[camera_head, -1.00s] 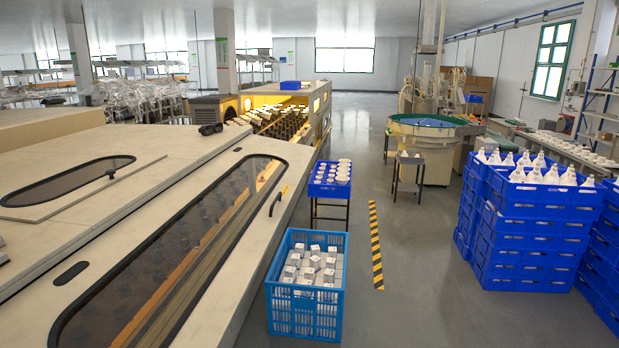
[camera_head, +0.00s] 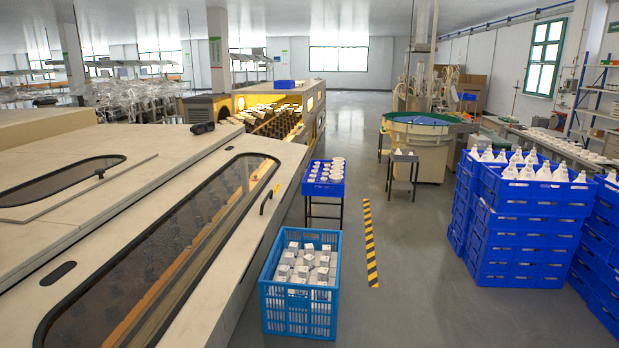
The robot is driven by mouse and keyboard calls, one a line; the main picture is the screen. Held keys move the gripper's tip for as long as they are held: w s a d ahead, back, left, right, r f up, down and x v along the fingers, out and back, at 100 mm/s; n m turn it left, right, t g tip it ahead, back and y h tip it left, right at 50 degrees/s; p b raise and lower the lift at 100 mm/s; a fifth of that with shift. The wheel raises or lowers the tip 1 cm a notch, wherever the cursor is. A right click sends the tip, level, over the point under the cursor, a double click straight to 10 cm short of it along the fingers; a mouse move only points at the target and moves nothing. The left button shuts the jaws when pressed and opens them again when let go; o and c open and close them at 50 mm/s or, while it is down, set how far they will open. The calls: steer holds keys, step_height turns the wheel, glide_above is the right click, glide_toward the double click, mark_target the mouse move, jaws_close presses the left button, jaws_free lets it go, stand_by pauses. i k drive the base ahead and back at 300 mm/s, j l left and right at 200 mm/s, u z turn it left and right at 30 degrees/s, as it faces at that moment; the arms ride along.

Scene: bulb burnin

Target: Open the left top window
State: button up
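The long beige machine fills the left side. The panel lies flat and looks closed. A longer dark window (camera_head: 165,250) is set in the sloping side panel nearer the aisle, with a black and yellow handle (camera_head: 270,198) at its right. This panel also looks closed. My gripper is not in view.
A blue crate of white boxes (camera_head: 300,325) stands on the floor beside the machine. Behind it is a blue tray on a black stand (camera_head: 322,188). Stacked blue crates of bulbs (camera_head: 525,225) stand at the right. The grey aisle floor (camera_head: 410,270) between them is clear.

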mark_target(23, 213)
steer(key=j, duration=0.2)
steer(key=k+l+u, duration=0.1)
steer(key=u, duration=0.2)
steer(key=j, duration=0.1)
steer(key=i+l, duration=0.15)
steer(key=j, duration=0.2)
steer(key=l+z, duration=0.1)
steer(key=l+u, duration=0.1)
steer(key=u, duration=0.55)
